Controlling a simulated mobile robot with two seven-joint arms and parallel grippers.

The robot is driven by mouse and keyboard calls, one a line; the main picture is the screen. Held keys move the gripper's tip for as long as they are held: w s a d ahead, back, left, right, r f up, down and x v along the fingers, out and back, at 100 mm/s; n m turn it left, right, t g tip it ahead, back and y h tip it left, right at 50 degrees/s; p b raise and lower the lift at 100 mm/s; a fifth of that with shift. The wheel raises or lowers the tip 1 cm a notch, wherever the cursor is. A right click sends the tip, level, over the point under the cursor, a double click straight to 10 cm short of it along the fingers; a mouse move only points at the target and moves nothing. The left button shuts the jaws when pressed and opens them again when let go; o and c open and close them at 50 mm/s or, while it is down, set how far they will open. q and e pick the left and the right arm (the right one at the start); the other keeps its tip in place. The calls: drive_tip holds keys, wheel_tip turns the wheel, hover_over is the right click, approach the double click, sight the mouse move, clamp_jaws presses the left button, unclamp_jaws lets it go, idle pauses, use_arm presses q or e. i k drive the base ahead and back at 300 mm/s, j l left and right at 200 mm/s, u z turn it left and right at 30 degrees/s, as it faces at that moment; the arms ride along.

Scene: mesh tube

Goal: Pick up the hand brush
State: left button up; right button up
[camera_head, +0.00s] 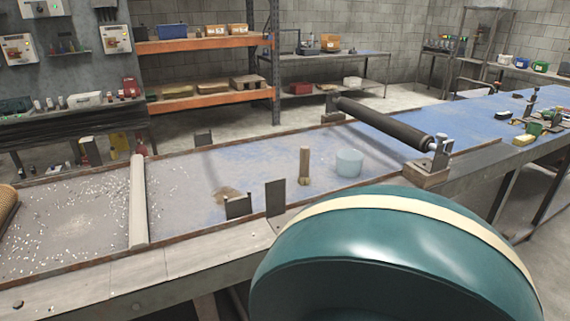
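A narrow brown wooden piece (304,163) stands upright near the middle of the long blue-topped table (270,160), just left of a pale translucent tub. It may be the hand brush, but it is too small to tell for sure. A flat tan patch (228,192) lies on the table to its left; I cannot tell what it is. Neither of my grippers is in view.
A pale tube (138,205) lies across the table at left, among white specks. Dark upright plates (275,197) stand along the near edge. The tub (349,163) stands before a dark roller (385,122) on stands. A large teal rounded shape hides the lower right.

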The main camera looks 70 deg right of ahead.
sight(304, 179)
drive_tip(key=k+l+u, duration=0.6)
drive_tip(key=k+l, duration=0.4)
drive_tip(key=k+l+u, duration=0.15)
drive_tip(key=k+l, duration=0.25)
drive_tip(key=k, duration=0.15)
